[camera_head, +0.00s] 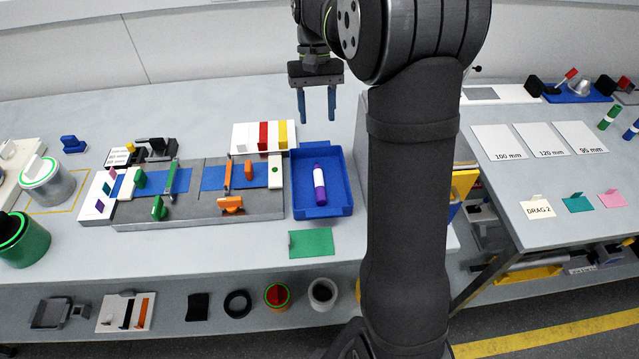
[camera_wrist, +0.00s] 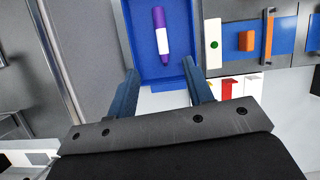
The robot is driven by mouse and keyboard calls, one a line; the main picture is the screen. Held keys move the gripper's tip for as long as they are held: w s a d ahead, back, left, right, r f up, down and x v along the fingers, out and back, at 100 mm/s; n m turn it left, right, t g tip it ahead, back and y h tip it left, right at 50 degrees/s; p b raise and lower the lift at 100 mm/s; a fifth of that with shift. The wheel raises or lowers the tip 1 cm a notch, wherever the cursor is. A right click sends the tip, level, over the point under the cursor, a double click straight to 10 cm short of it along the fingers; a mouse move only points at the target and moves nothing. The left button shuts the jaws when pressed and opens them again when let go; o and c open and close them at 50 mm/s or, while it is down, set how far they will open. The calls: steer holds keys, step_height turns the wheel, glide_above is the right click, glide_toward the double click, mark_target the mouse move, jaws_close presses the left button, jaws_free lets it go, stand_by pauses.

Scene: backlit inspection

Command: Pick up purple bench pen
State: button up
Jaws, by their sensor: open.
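The purple bench pen (camera_head: 319,185) has a white band around its middle. It lies in a blue tray (camera_head: 340,209) on the bench, left of my arm in the head view. My gripper (camera_head: 317,119) is open and empty, above and behind the tray. In the wrist view the pen (camera_wrist: 160,32) lies lengthwise in the tray (camera_wrist: 180,71), beyond the gap between my two blue fingers (camera_wrist: 162,82). The fingers are apart from the pen.
Left of the tray stands a grey fixture (camera_head: 205,206) with orange, green and blue parts. A white board with red and yellow strips (camera_head: 283,134) is behind it. A green mat (camera_head: 311,243) lies in front. Bench surface behind the tray is clear.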

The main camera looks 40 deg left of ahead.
mark_target(320, 186)
steer(key=shift+m, duration=0.6)
steer(key=x, duration=1.8)
steer(key=shift+s+d, duration=0.1)
steer(key=shift+s, duration=0.05)
steer(key=shift+f, duration=0.15)
steer(key=c, duration=1)
steer(key=shift+o, duration=0.2)
